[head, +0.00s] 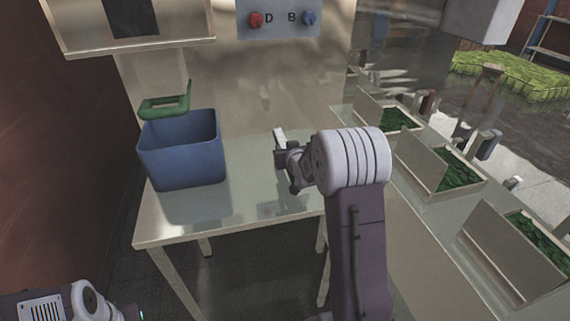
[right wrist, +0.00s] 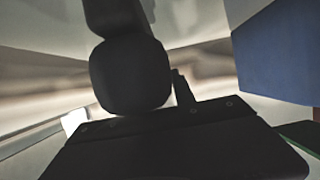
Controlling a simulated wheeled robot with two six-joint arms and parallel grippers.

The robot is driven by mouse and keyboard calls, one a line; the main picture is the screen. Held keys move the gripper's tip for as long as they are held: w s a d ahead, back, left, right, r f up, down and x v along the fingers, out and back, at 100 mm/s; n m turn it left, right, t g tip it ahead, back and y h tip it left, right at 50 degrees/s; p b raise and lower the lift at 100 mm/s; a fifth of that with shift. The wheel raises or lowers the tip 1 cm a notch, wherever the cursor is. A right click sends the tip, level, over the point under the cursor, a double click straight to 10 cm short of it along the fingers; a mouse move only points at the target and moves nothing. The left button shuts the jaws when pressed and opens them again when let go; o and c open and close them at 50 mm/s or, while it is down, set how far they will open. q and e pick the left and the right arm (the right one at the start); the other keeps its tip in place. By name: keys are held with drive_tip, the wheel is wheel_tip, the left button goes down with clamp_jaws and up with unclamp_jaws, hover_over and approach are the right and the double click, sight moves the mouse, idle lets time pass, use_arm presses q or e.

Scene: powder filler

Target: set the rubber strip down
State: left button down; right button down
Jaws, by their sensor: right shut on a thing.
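My right gripper (head: 281,147) is above the right part of the steel table, to the right of the blue bin. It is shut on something. A small pale piece (head: 279,135) shows at its jaws; I cannot tell whether this is the rubber strip or part of the gripper. In the right wrist view dark gripper parts fill the middle and hide the jaws' grip. No rubber strip shows clearly in either view. Part of my left arm shows at the lower left of the head view, but its gripper is out of view.
A blue bin (head: 182,158) stands on the left of the steel table (head: 250,200), with a green bracket (head: 168,106) behind its rim. A panel with red and blue buttons (head: 280,18) is at the back. Several trays with green contents (head: 460,172) line the right. The table's front middle is clear.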

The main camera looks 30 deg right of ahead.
wheel_tip(320, 180, down, 4)
drive_tip(key=shift+a+r, duration=0.1)
drive_tip(key=shift+r, duration=0.1)
drive_tip(key=shift+f, duration=0.35)
drive_tip(key=shift+f+b, duration=0.15)
drive_tip(key=shift+b, duration=0.3)
drive_tip(key=c, duration=1)
unclamp_jaws()
drive_tip(key=shift+c, duration=0.2)
